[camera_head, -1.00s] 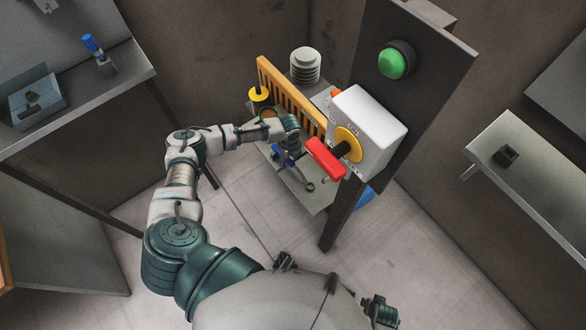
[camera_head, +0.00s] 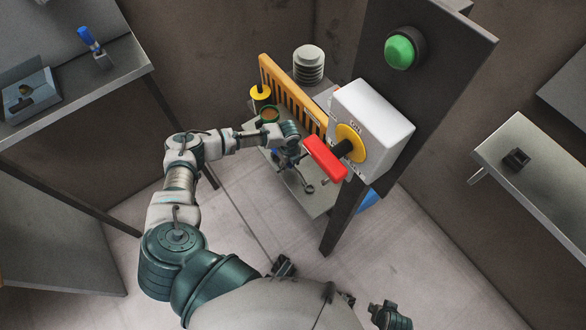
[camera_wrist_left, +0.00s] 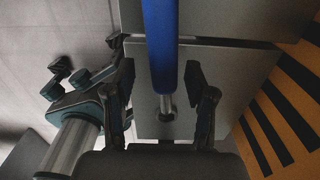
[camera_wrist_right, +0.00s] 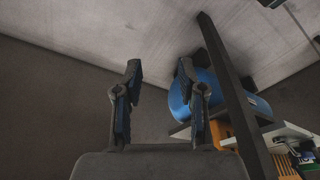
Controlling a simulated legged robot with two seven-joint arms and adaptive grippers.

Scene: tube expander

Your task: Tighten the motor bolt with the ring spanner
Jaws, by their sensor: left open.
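A tool with a blue handle (camera_wrist_left: 161,45) and a metal end (camera_wrist_left: 167,108) lies lengthwise between the fingers of my left gripper (camera_wrist_left: 163,92) in the left wrist view. The fingers are apart, with gaps on both sides of the handle. In the head view my left gripper (camera_head: 291,156) is over the low bench, with a spanner-like metal end (camera_head: 307,187) just below it. I cannot tell for sure whether this is the ring spanner. The motor bolt cannot be made out. My right gripper (camera_wrist_right: 158,82) is open and empty in the right wrist view.
A white box (camera_head: 376,118) with a red handle (camera_head: 325,158) and yellow disc stands right of my left gripper, on a dark panel with a green button (camera_head: 402,51). An orange slatted guard (camera_head: 290,92) stands behind. Side tables (camera_head: 75,90) are left and right.

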